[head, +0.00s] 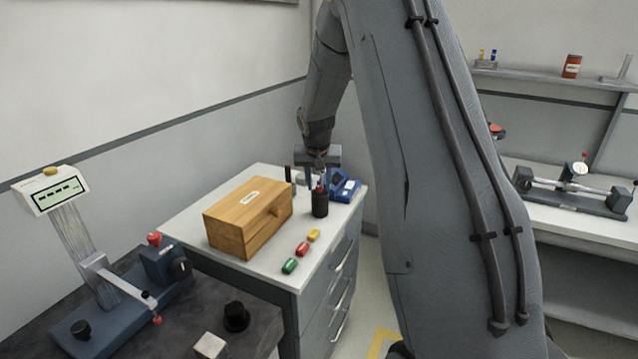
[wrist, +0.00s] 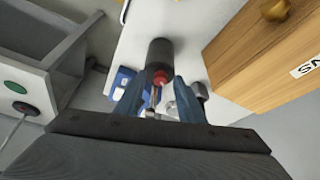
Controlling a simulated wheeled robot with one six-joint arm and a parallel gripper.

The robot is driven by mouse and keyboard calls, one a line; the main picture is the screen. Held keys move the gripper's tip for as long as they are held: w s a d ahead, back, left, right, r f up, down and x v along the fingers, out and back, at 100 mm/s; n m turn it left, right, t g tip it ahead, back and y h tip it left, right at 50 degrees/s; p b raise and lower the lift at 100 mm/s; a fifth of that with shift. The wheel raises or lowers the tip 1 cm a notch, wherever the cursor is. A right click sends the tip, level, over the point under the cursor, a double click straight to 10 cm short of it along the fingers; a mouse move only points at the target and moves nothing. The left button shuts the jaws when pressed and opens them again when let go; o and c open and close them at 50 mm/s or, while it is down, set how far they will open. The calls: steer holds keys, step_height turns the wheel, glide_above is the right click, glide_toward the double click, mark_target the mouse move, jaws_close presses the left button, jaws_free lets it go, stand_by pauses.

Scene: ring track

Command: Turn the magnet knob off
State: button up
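No knob in view carries a readable magnet label. A black round knob (head: 181,268) sits on the blue block of the measuring stand (head: 120,315) at the lower left, and a red knob (head: 154,239) tops that block. My gripper (head: 317,180) is well away from them, above the grey cabinet, pointing down over a black cup (head: 320,205) with a red-tipped item in it. In the wrist view, the two blue fingers (wrist: 158,100) are apart, with the cup (wrist: 160,55) and red tip beyond them; I see nothing clamped between them.
A wooden box (head: 240,225) stands left of the cup and a blue device (head: 344,187) right of it. Red, green and yellow small blocks (head: 302,249) lie in front. A dial gauge bench (head: 570,195) is at the right. My arm hides the middle.

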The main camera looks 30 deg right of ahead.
jaws_close()
steer(key=shift+s+p, duration=0.1)
steer(key=shift+p, duration=0.25)
steer(key=shift+d+r+n+y+p, duration=0.15)
steer(key=shift+n+y+p, duration=0.35)
steer(key=shift+n+p, duration=0.7)
steer(key=shift+d+n+y, duration=0.1)
steer(key=shift+n+y, duration=0.3)
steer(key=shift+n, duration=0.7)
steer(key=shift+t, duration=0.3)
jaws_free()
